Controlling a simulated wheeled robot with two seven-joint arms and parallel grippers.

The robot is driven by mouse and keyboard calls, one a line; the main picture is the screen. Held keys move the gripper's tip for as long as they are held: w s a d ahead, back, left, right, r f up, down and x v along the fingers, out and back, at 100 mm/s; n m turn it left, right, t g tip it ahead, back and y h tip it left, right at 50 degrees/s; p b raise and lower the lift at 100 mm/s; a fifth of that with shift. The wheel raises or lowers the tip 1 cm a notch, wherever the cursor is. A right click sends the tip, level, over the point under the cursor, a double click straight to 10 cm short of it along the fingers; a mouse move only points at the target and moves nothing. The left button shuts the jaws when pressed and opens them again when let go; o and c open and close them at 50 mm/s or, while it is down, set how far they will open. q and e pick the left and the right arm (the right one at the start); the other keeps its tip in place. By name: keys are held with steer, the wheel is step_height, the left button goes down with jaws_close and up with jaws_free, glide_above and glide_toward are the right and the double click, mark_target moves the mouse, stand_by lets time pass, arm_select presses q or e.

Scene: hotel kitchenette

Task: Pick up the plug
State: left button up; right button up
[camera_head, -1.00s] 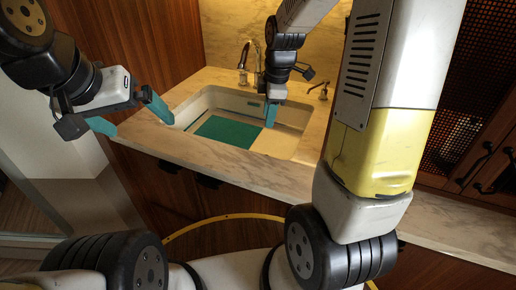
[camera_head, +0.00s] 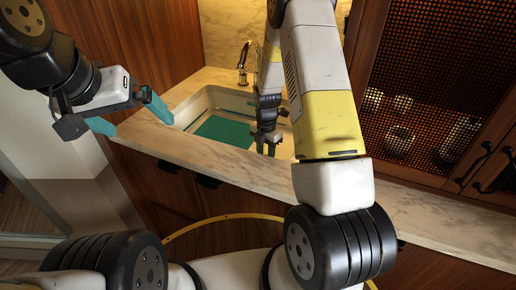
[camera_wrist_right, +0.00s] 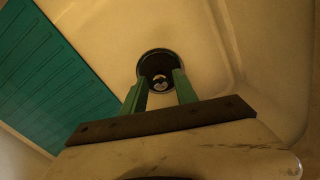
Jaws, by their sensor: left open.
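The plug (camera_wrist_right: 160,84) appears as a small, shiny round piece inside the dark drain hole in the sink floor, in the right wrist view. My right gripper (camera_wrist_right: 160,91) is open over the drain, one green finger on each side of the hole, with nothing between them. Its height above the plug is hard to judge. In the head view my right gripper (camera_head: 266,148) points down into the sink, and the plug is hidden there. My left gripper (camera_head: 129,117) is open and empty at the counter's left front edge.
The sink basin (camera_head: 207,101) is set in a marble counter (camera_head: 245,166). A teal ribbed mat (camera_head: 222,131) covers its left part, beside the drain. A faucet (camera_head: 243,62) stands behind it. A mesh-door cabinet (camera_head: 425,85) with crockery stands at right.

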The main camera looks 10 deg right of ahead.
steer(key=shift+f, duration=0.9)
steer(key=shift+c, duration=0.4)
jaws_close()
steer(key=shift+r, duration=0.15)
